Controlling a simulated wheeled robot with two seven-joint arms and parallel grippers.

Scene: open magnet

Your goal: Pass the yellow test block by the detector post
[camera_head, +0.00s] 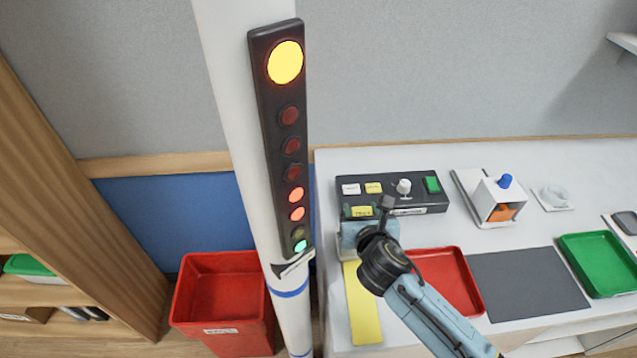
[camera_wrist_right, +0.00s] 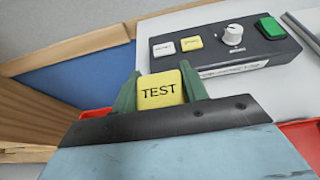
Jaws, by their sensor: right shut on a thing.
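The yellow test block (camera_head: 362,211), marked TEST, is between the green fingers of my right gripper (camera_wrist_right: 160,92). The wrist view shows the block (camera_wrist_right: 160,90) upright, its lettered face toward the camera. My right gripper is shut on it and holds it over the table's left part, in front of the black control box and right of the post. The white detector post (camera_head: 225,60) carries a black lamp strip (camera_head: 268,130). Its big top lamp glows yellow, two lower lamps glow orange and the bottom one green; three others are dark red. My left gripper is not in view.
The control box (camera_head: 425,205) has a white knob and a green switch. A red tray (camera_head: 460,290), grey mat (camera_head: 530,283), green tray (camera_head: 600,262) and yellow strip (camera_head: 362,310) lie on the table. A red bin (camera_head: 225,285) stands left of the post, beside wooden shelves (camera_head: 60,200).

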